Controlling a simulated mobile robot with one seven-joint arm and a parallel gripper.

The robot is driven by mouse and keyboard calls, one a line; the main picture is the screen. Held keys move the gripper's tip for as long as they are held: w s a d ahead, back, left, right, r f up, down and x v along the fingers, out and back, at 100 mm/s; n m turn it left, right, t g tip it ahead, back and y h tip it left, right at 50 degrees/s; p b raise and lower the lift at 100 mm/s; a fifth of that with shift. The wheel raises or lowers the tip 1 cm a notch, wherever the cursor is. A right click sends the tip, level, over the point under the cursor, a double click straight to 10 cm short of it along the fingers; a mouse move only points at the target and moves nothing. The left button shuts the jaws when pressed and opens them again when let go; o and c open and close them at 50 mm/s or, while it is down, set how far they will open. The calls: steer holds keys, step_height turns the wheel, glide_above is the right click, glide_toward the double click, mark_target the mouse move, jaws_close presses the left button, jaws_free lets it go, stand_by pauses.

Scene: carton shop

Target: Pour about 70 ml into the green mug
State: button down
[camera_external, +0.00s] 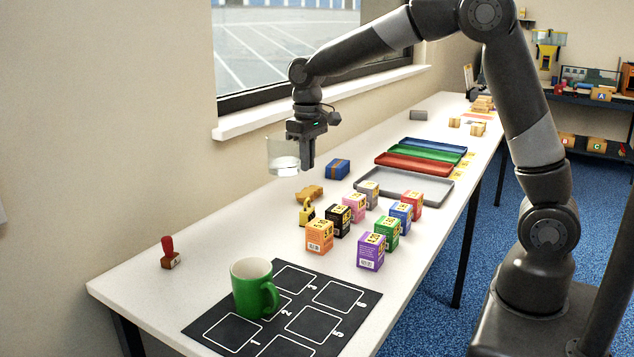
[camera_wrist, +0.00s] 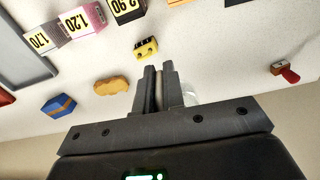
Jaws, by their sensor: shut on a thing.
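The green mug (camera_external: 252,290) stands upright on the black numbered mat (camera_external: 215,328) at the near end of the table, with its handle to the right. My gripper (camera_external: 307,163) is shut on a clear glass (camera_external: 283,152) and holds it upright above the table, well behind the mug and higher than it. The glass has some clear liquid low inside. In the wrist view my gripper (camera_wrist: 158,85) is seen from behind, and only a pale part of the glass (camera_wrist: 189,95) shows beside the fingers. The mug is not in the wrist view.
Several small coloured boxes (camera_external: 371,251) stand right of the middle. A red-handled stamp (camera_external: 170,253) stands at left. The table between stamp and padlock is clear.

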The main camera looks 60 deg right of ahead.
steer(key=shift+a+r, duration=0.15)
steer(key=shift+r, duration=0.35)
steer(key=s+a+n, duration=0.2)
steer(key=s+a, duration=0.1)
steer(key=a, duration=0.7)
steer(key=s+a+n, duration=0.2)
steer(key=s+a, duration=0.2)
steer(key=a, duration=0.5)
steer(key=s+a+n, duration=0.5)
steer(key=s+a, duration=1)
steer(key=a, duration=0.2)
step_height(320, 180, down, 14)
steer(key=shift+w+f, duration=0.15)
steer(key=shift+f, duration=0.1)
steer(key=shift+w+d+r, duration=0.1)
steer(key=shift+d, duration=0.05)
